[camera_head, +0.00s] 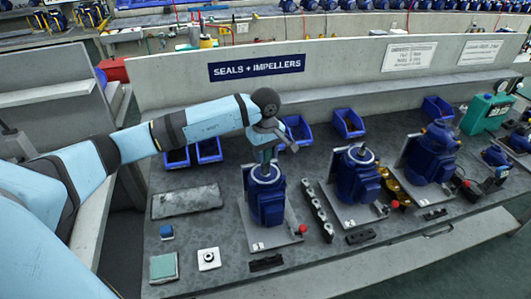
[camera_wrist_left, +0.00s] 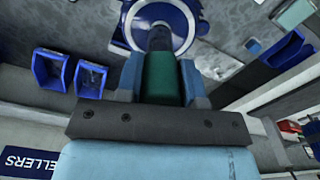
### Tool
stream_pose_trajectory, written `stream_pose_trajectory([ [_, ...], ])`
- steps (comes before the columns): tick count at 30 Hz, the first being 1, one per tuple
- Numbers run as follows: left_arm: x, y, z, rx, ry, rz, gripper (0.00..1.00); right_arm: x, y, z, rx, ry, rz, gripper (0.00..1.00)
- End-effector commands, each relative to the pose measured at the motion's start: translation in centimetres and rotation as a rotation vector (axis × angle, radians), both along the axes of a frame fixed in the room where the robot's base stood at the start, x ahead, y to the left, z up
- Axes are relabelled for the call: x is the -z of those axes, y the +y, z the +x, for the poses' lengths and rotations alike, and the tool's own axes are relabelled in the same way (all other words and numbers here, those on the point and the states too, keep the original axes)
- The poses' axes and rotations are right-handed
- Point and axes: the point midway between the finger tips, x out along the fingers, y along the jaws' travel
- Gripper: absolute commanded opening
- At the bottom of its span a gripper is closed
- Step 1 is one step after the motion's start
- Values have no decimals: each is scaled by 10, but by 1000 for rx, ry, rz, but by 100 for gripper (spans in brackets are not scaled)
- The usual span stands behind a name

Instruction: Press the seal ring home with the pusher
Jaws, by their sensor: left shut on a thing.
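My left gripper (camera_head: 265,147) is over the leftmost blue pump (camera_head: 267,206), pointing down. In the left wrist view its fingers (camera_wrist_left: 160,80) are shut on the pusher (camera_wrist_left: 160,72), a green grip with a dark shaft. The pusher's lower end (camera_head: 264,167) is at the middle of the pump's round silver top (camera_head: 257,179). In the left wrist view the silver rim (camera_wrist_left: 188,28) surrounds the dark shaft. I cannot make out the seal ring; the pusher and fingers hide the centre. I cannot tell whether the pusher touches it. My right gripper is not in view.
Two more blue pumps (camera_head: 358,175) and (camera_head: 433,152) stand to the right on plates. Blue bins (camera_head: 348,123) line the back. A grey mat (camera_head: 187,201), green pad (camera_head: 164,267) and white block (camera_head: 209,258) lie left.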

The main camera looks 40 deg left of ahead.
Motion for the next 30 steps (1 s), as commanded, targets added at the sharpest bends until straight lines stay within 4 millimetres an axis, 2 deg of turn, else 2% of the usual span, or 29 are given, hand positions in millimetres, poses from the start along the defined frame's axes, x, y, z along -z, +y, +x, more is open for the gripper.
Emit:
stream_pose_trajectory([
  [8,-9,0,0,0,-2,0,6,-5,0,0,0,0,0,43],
  [30,-62,0,0,0,-2,0,6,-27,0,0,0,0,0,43],
])
